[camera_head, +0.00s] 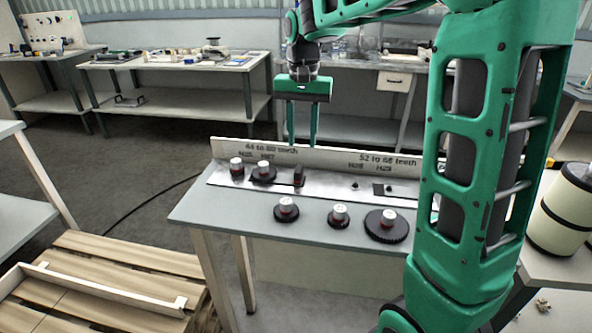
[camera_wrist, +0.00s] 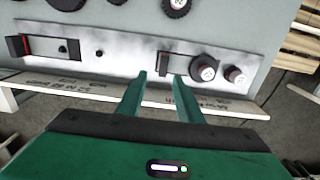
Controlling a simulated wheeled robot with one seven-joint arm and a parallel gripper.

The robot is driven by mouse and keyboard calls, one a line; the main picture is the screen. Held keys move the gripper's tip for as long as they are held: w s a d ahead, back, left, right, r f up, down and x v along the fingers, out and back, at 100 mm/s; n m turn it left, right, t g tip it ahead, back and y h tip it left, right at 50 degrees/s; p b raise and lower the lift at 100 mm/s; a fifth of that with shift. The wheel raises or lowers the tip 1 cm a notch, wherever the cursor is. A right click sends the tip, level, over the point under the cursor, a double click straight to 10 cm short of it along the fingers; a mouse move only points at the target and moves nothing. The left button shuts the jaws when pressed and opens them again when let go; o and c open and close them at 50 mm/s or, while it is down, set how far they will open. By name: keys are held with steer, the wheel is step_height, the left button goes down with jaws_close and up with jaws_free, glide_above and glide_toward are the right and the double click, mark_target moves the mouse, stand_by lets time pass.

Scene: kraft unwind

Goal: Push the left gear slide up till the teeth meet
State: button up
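The left gear slide's dark handle with red (camera_head: 298,175) stands at the right end of its slot in the plate. It also shows in the wrist view (camera_wrist: 163,62). A black gear with a silver hub (camera_head: 263,172) sits on the slide's left part. A smaller gear (camera_head: 237,168) is just left of it; in the wrist view a narrow gap seems to separate them, but the teeth are too small to tell. My gripper (camera_head: 302,143) points down, open and empty, above the plate's back side. In the wrist view the handle lies just beyond and between the fingertips (camera_wrist: 161,77).
A labelled upright board (camera_head: 330,158) runs along the bench's back edge. Three loose gears (camera_head: 286,210) (camera_head: 339,216) (camera_head: 386,226) stand in front of the plate. The right slide's slot (camera_head: 381,189) has no gear; its handle (camera_wrist: 17,46) shows in the wrist view.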

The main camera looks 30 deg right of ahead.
mark_target(298, 168)
steer(key=f, duration=0.7)
steer(key=w+f, duration=0.1)
steer(key=f, duration=0.3)
steer(key=shift+a, duration=0.3)
steer(key=shift+r, duration=0.1)
